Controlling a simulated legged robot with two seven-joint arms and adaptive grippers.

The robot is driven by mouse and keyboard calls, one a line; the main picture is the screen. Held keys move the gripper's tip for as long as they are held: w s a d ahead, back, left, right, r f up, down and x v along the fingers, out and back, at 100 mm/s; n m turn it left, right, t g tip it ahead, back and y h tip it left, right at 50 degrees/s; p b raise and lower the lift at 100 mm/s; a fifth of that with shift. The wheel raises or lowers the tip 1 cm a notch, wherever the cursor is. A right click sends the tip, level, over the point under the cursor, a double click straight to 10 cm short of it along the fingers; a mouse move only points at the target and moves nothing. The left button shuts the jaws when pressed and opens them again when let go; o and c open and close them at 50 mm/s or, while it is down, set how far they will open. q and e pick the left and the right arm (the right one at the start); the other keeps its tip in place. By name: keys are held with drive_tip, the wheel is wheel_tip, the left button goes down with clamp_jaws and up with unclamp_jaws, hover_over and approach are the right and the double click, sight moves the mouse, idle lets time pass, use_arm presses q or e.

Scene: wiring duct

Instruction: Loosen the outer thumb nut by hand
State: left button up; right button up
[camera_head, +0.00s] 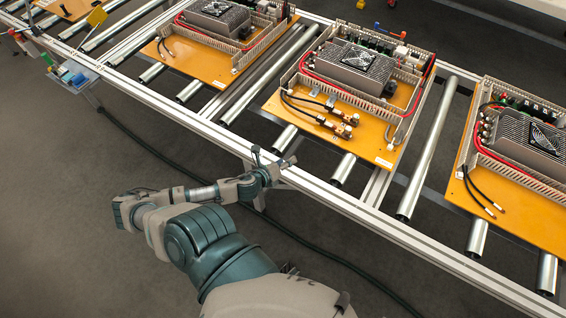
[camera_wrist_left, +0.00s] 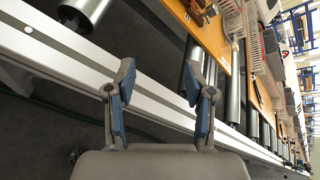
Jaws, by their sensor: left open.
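An orange board (camera_head: 375,150) on the conveyor carries a grey power unit and, near its front edge, two black cables (camera_head: 305,105) ending at brass terminal fittings (camera_head: 343,124). The fittings also show at the top of the left wrist view (camera_wrist_left: 203,10). Thumb nuts are too small there to tell apart, so I cannot pick out the outer one. My left gripper (camera_head: 274,158) is open and empty at the conveyor's near rail, in front of the board and apart from the fittings. Its two blue-padded fingers (camera_wrist_left: 160,85) stand apart in the wrist view. My right gripper is not in view.
The conveyor's near metal rail (camera_head: 390,228) runs between my left arm and the boards. Similar boards stand at left (camera_head: 200,65) and right (camera_head: 515,200). Bare rollers (camera_head: 430,150) lie between them. A small tool holder (camera_head: 75,75) hangs at the far left.

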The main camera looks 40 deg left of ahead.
use_arm(q)
drive_tip(key=shift+a+f, duration=0.1)
drive_tip(key=shift+a, duration=0.15)
